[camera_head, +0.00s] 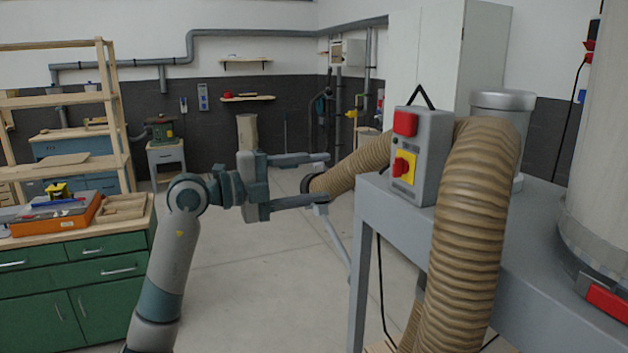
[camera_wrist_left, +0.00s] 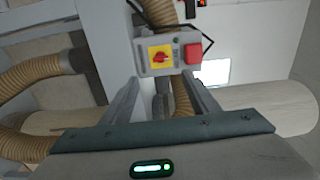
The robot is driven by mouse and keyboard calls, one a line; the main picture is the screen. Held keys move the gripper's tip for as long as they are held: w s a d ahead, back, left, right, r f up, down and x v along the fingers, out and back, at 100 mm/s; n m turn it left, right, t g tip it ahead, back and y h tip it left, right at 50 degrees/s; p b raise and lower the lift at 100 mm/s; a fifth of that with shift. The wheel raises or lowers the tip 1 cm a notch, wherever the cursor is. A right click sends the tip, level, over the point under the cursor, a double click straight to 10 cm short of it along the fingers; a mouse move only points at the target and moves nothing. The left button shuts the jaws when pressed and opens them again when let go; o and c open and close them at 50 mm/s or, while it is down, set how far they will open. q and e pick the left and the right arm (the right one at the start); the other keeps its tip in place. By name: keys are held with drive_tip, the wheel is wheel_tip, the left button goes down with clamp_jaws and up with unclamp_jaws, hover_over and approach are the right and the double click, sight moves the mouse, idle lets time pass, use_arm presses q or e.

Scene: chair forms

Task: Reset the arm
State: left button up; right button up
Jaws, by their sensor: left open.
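My left arm (camera_head: 170,262) comes in from the lower left and reaches right at mid height. Its left gripper (camera_head: 326,179) is open, with two grey fingers pointing right, one above the other. Nothing shows between the fingers. In the head view the fingertips overlap the mouth of a tan ribbed hose (camera_head: 360,168); I cannot tell if they touch. In the left wrist view the open fingers (camera_wrist_left: 164,88) point toward the grey control box (camera_wrist_left: 166,55), with its yellow plate and red knob. My right gripper is not in view.
The control box (camera_head: 422,160) stands on a grey machine table (camera_head: 540,225) at the right, and a large hose (camera_head: 475,225) hangs over its edge. A green cabinet (camera_head: 75,265) with an orange case (camera_head: 55,217) is at the left.

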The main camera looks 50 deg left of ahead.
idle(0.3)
